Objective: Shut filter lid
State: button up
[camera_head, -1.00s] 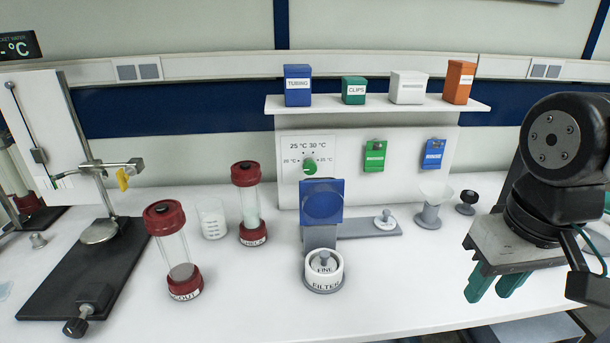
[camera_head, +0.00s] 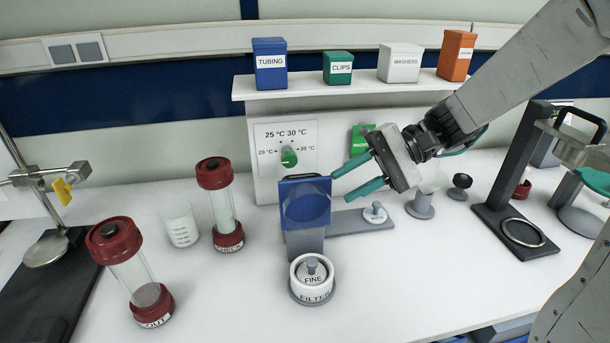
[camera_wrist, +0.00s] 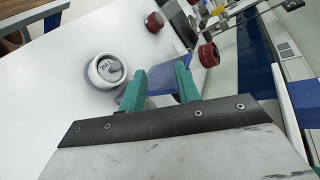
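The blue filter lid (camera_head: 305,203) stands upright and open on a grey hinge post behind the white filter cup (camera_head: 312,280). The cup carries the label FILTER and holds a grey-knobbed piece marked FINE. In the wrist view the lid (camera_wrist: 165,75) shows just beyond my fingers, and the cup (camera_wrist: 106,70) is to the left. My gripper (camera_head: 343,186) is open, with two green fingers apart, just right of the lid in the head view. The fingers look empty. I cannot tell whether a fingertip touches the lid. It also shows in the wrist view (camera_wrist: 158,82).
Red-capped glass columns (camera_head: 132,272) and (camera_head: 219,205) and a beaker (camera_head: 180,225) stand to the left. A grey plate with a small knobbed piece (camera_head: 375,212) and a funnel stand (camera_head: 421,204) are to the right. The bench front is clear.

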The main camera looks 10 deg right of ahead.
aim_at(316, 174)
jog(key=w+f+m+t+y, duration=0.1)
jog(key=w+f+m+y, duration=0.3)
jog(key=w, duration=0.4)
jog(key=shift+n+y, duration=0.3)
jog(key=shift+y, duration=0.3)
jog(key=shift+a+r, duration=0.15)
jog(key=shift+a, duration=3.35)
grip_shut()
